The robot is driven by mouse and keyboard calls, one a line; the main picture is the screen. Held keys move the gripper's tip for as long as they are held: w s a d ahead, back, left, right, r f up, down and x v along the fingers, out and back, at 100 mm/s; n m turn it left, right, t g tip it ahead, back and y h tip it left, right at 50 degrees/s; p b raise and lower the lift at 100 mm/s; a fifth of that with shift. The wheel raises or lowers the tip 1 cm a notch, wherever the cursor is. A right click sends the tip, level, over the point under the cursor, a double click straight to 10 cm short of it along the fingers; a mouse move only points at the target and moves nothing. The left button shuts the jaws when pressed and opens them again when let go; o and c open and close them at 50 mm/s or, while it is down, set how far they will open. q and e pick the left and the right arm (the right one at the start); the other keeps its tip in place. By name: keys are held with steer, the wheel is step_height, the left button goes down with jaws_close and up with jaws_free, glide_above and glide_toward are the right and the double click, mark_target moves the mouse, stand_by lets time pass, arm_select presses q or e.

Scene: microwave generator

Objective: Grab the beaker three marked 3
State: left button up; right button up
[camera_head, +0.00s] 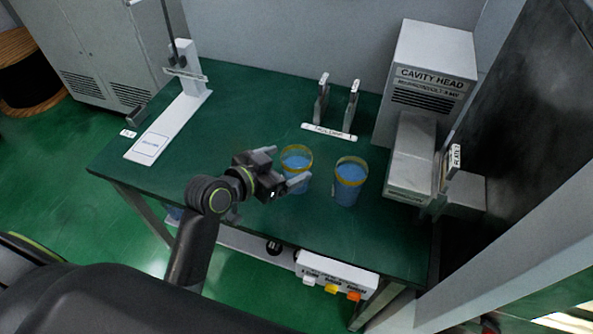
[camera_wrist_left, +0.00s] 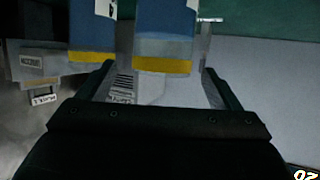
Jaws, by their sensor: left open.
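Two beakers with blue liquid and yellow rims stand on the green table. The left beaker (camera_head: 297,158) is by my left gripper; the right beaker (camera_head: 348,184) stands a little apart to its right. No number is readable on either, so I cannot tell which is marked 3. My left gripper (camera_head: 286,167) is open, its fingers on either side of the left beaker. In the left wrist view, upside down, that beaker (camera_wrist_left: 164,45) appears between the open fingers (camera_wrist_left: 160,72); contact cannot be told. The other beaker (camera_wrist_left: 92,32) is beside it, outside the fingers. My right gripper is not in view.
A white cavity head unit (camera_head: 433,60) and a grey block (camera_head: 411,150) stand right of the beakers. A two-post clamp (camera_head: 329,132) is behind them. A white stand (camera_head: 168,130) is at the left. A button panel (camera_head: 337,273) hangs at the front edge.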

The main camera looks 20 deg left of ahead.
mark_target(305, 155)
arm_select(q)
steer(key=p+x, duration=0.1)
steer(key=x, duration=0.4)
steer(key=shift+a+f, duration=0.1)
steer(key=shift+a, duration=0.05)
steer(key=c, duration=1.6)
steer(key=shift+c, duration=0.4)
